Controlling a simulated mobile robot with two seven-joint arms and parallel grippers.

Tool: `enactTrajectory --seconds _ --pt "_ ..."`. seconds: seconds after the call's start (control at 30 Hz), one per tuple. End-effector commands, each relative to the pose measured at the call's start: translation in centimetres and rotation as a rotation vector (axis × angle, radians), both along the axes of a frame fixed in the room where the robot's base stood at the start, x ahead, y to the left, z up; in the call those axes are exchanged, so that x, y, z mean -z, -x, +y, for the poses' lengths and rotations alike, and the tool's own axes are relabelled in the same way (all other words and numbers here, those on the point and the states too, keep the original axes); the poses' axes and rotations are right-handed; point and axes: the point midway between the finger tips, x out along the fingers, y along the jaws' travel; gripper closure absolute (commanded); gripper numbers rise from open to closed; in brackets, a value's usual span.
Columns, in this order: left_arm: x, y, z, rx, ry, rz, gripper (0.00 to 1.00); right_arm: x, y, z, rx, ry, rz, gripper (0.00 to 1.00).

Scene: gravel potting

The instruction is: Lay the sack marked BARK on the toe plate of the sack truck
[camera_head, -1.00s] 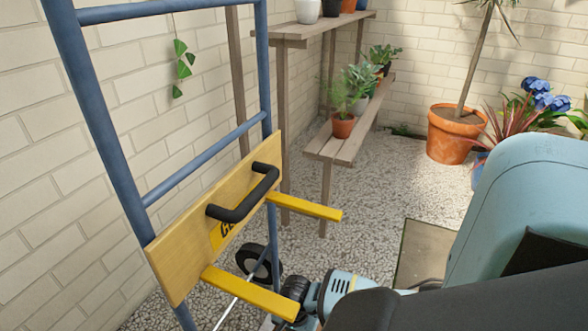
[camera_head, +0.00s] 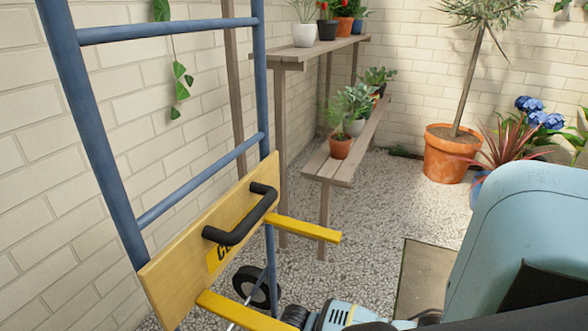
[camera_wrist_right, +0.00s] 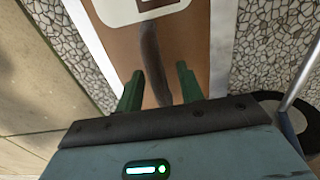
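The blue sack truck (camera_head: 87,110) stands upright at the left of the head view. A wooden board (camera_head: 172,262) with a black handle and two yellow bars is on its frame. Its toe plate is not visible. In the right wrist view, a brown sack (camera_wrist_right: 182,50) with a white panel lies below my right gripper (camera_wrist_right: 160,82). The two green fingers are apart, with a dark strap or band (camera_wrist_right: 151,55) showing between them and gaps on both sides. The word on the sack cannot be read. My left gripper is not in view.
A wooden two-level shelf (camera_head: 330,168) with potted plants stands along the left wall. A terracotta pot (camera_head: 447,155) with a small tree is at the back. A black wheel (camera_head: 250,288) is low beside the truck frame. Open gravel (camera_head: 370,210) lies in the middle.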

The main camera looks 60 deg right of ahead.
Motion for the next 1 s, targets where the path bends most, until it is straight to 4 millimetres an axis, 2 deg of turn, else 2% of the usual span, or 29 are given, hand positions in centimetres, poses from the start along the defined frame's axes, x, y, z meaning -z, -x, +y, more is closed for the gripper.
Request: enactTrajectory --seconds 0.17,0.6,0.8,1.0 --pt "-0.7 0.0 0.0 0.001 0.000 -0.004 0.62 -1.4 0.0 -0.1 -0.002 0.003 -0.002 0.62" --pt "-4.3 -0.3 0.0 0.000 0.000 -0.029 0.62 -9.9 0.0 -0.1 -0.002 0.003 -0.003 0.62" --pt "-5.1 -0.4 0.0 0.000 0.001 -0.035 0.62 -11.8 0.0 -0.1 -0.001 0.002 -0.001 0.62" --pt "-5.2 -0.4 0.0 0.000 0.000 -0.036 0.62 -12.2 0.0 0.0 0.000 0.000 0.000 0.62"
